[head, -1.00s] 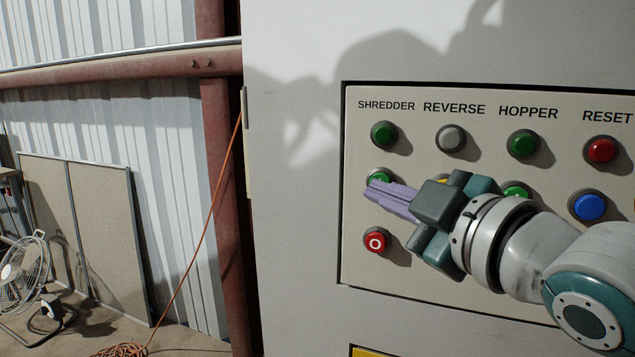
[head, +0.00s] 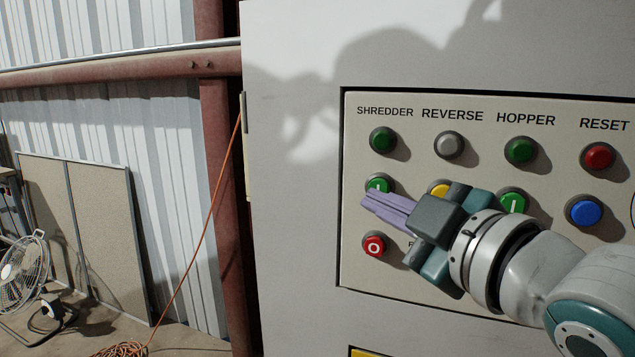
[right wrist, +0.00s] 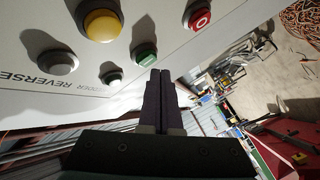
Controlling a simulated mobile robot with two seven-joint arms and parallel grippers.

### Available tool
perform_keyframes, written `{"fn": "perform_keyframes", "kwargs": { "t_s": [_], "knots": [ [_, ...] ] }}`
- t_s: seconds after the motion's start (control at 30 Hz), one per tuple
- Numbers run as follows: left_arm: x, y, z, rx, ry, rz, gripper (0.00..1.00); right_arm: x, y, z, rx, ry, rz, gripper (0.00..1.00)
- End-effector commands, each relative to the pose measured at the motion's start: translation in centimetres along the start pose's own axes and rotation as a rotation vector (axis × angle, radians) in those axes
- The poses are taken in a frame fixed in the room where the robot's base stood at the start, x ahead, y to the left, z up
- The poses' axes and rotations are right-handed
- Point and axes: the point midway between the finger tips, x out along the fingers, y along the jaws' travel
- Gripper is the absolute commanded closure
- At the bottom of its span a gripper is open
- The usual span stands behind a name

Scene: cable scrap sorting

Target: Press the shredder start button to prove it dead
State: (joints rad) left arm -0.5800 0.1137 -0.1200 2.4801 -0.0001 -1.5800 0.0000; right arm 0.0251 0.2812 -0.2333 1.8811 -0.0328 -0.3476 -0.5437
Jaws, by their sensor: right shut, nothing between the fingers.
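The green shredder start button (head: 380,183), marked with a white bar, sits in the SHREDDER column of the control panel (head: 450,290). It also shows in the right wrist view (right wrist: 145,54). My right gripper (head: 364,199) is shut and empty, its purple fingers pointing left across the panel. The fingers hide the button's lower part in the head view. In the wrist view the fingertips (right wrist: 154,72) lie right by the button's edge; I cannot tell whether they touch. A dark green lamp (head: 383,139) is above the button. My left gripper is not in view.
A red O button (head: 374,244) is just below the fingers. A yellow button (head: 439,188), partly hidden, is to the right, with a grey lamp (head: 449,145) above. A green HOPPER button (head: 513,201) and a blue button (head: 585,211) are farther right.

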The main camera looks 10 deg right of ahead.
Motion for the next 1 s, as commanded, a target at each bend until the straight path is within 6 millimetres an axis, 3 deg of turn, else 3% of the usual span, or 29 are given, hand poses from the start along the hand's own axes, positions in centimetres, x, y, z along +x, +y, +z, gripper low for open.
{"fn": "perform_keyframes", "kwargs": {
  "t_s": [0.33, 0.8, 1.0],
  "knots": [
    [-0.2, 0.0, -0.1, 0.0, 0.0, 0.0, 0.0, -0.2, -0.2, -0.2, 0.002, 0.001, -0.001, 1.0],
    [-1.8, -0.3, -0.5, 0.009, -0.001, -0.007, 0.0, -3.2, -2.3, -2.5, 0.004, 0.002, -0.001, 1.0],
    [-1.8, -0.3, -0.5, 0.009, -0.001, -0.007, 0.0, -3.5, -2.6, -2.6, 0.001, 0.002, 0.0, 1.0]
  ]
}}
